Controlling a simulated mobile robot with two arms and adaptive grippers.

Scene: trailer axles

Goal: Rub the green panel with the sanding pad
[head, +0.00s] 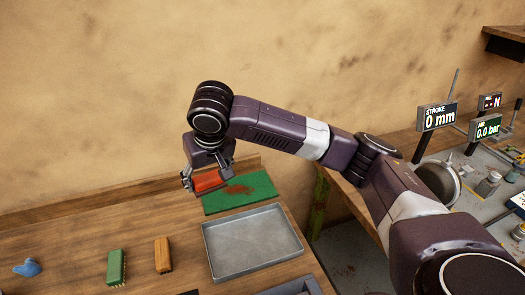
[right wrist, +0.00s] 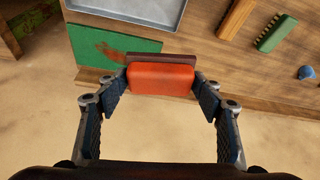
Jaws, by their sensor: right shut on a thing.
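My right gripper (head: 208,179) is shut on the sanding pad (head: 209,181), an orange block with a dark brown layer on its far side. In the right wrist view the pad (right wrist: 160,79) sits between the two fingers. The green panel (head: 262,189) lies at the back of the table with a reddish-brown patch on it. The pad is at the panel's left end in the head view and covers part of it; whether they touch is unclear. The panel also shows in the right wrist view (right wrist: 88,47). My left gripper is not in view.
A grey metal tray (head: 212,251) lies in front of the panel. An orange-brown brush (head: 163,255), a green brush (head: 116,268) and a blue lump (head: 28,268) lie on the wooden table (head: 70,245). A wall stands behind. A bench with gauges (head: 437,117) is at right.

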